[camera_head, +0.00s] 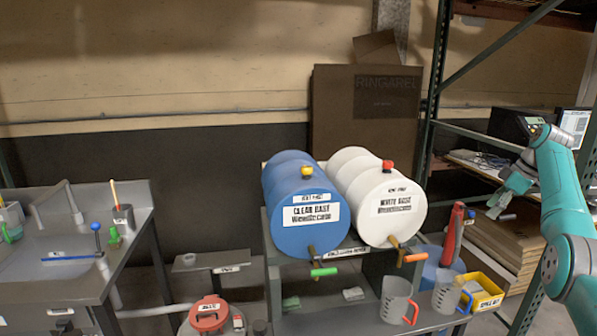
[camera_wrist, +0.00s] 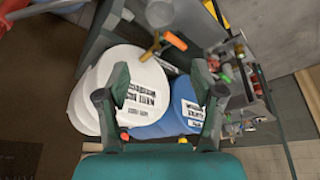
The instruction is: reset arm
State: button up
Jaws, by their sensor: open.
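My teal arm stands at the right in the head view, bent, with my gripper (camera_head: 510,193) raised in front of the shelf area, right of the drums. In the wrist view my gripper (camera_wrist: 160,82) has its two dark fingers spread wide, with nothing held between them. The white drum (camera_wrist: 133,80) and the blue drum (camera_wrist: 184,108) show beyond the fingers, well apart from them. In the head view the blue drum (camera_head: 308,212) and the white drum (camera_head: 392,208) lie side by side on their rack.
A grey sink bench (camera_head: 60,270) stands at the left. Below the drums are a clear jug (camera_head: 394,298) with a red handle, a yellow bin (camera_head: 484,294) and a red lidded container (camera_head: 208,314). A metal shelf post (camera_head: 434,90) rises left of my gripper.

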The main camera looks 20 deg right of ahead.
jog(key=w+a+f+m+h, duration=0.1)
jog(key=w+a+f, duration=0.25)
jog(key=f, duration=0.65)
jog(key=w+a+f+m+t, duration=0.1)
jog(key=w+a+f, duration=0.3)
jog(key=f, duration=0.6)
jog(key=w+a+f+h, duration=0.15)
jog(key=a+f, duration=0.35)
jog(key=f, duration=0.6)
jog(key=s+a+f+m+t+h, duration=0.1)
jog(key=s+a+f, duration=0.3)
jog(key=a+f, duration=0.75)
jog(key=s+a+f+m+t, duration=0.2)
jog(key=s+a+f, duration=0.1)
jog(key=a+f, duration=0.8)
jog(key=s+a+r+t, duration=0.2)
jog(key=s+a+t, duration=0.1)
jog(key=s+a, duration=1.95)
jog(key=s+a+r+t, duration=0.2)
jog(key=s+a+r, duration=0.1)
jog(key=s+r, duration=0.7)
jog(key=s+a+r+m+t+y, duration=0.1)
jog(key=s+a+r+t, duration=0.1)
jog(key=s+r, duration=0.9)
notch_tip(320, 180, up, 4)
jog(key=shift+s+a+r, duration=0.15)
jog(key=shift+a+r, duration=0.1)
jog(key=shift+a, duration=0.3)
